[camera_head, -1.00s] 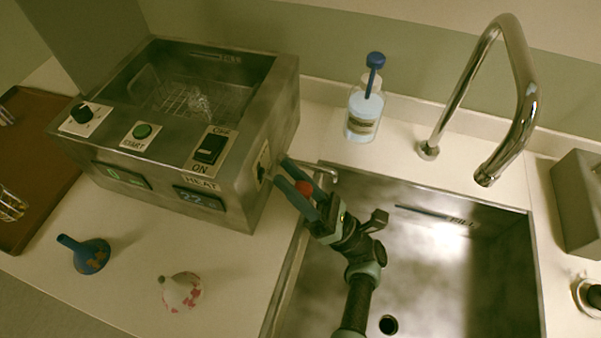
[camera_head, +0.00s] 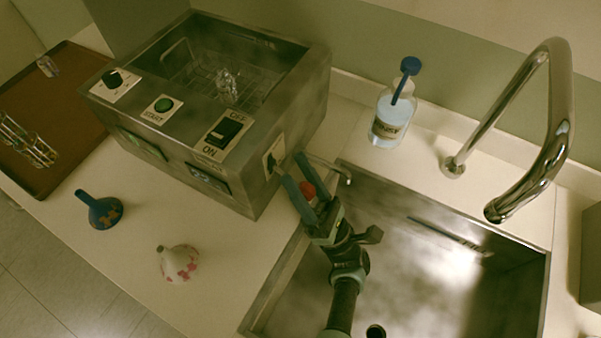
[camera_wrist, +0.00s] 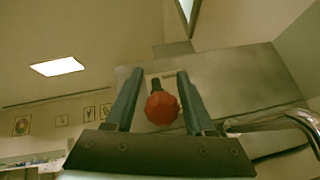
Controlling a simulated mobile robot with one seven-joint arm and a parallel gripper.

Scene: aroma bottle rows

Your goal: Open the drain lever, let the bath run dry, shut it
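The bath (camera_head: 215,150) is a steel box with an open top, a wire basket inside and a front control panel. Its drain lever has a red knob (camera_head: 307,190) on a dark stem, at the right side by a small plate. In the wrist view the red knob (camera_wrist: 162,107) sits between my two fingers, with a gap at the left and close to the right finger. My gripper (camera_head: 291,167) is open around it. A thin drain spout (camera_head: 335,168) reaches over the sink edge. The liquid level in the bath is unclear.
A steel sink (camera_head: 450,270) with a tall chrome faucet (camera_head: 555,120) lies to the right. A bottle with a blue stopper (camera_head: 390,118) stands behind it. A blue funnel-like piece (camera_head: 101,211) and a flowered white vessel (camera_head: 178,263) stand on the counter, near a brown tray (camera_head: 70,80).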

